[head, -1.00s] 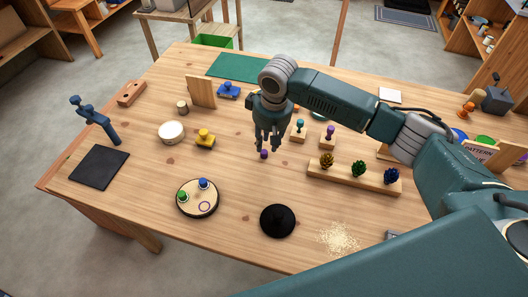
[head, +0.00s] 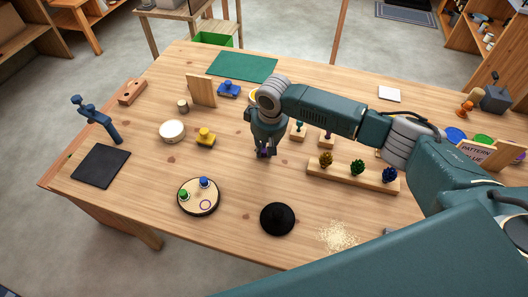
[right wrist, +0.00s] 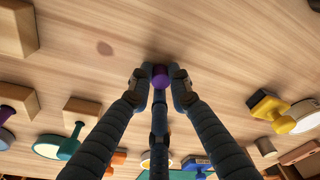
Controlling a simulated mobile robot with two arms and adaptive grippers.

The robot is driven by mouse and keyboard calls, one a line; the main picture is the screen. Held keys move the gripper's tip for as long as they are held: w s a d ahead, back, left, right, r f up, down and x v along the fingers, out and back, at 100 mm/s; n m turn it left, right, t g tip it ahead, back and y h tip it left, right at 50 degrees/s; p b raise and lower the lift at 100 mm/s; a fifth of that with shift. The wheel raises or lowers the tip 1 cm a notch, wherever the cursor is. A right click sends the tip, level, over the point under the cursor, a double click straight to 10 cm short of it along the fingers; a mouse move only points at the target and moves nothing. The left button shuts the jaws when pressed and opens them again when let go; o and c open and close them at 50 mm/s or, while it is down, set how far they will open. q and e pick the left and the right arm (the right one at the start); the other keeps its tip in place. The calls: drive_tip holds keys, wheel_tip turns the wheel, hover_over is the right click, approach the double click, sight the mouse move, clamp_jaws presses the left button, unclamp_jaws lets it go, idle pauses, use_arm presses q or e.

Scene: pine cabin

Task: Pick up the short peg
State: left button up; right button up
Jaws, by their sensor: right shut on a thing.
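In the head view my right gripper (head: 266,152) points down at the middle of the table, fingers close to the wood. It is shut on the peg, which is mostly hidden by the fingers there. I cannot tell whether the peg still touches the table. My left gripper is not in view.
A wooden strip (head: 340,177) with several coloured pine cones lies right of the gripper. A yellow-handled piece (head: 205,138) is to the left. Bare wood lies between them.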

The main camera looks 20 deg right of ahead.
sight(264, 151)
wheel_tip(264, 151, up, 20)
drive_tip(key=b, duration=0.2)
drive_tip(key=shift+b, duration=0.3)
clamp_jaws()
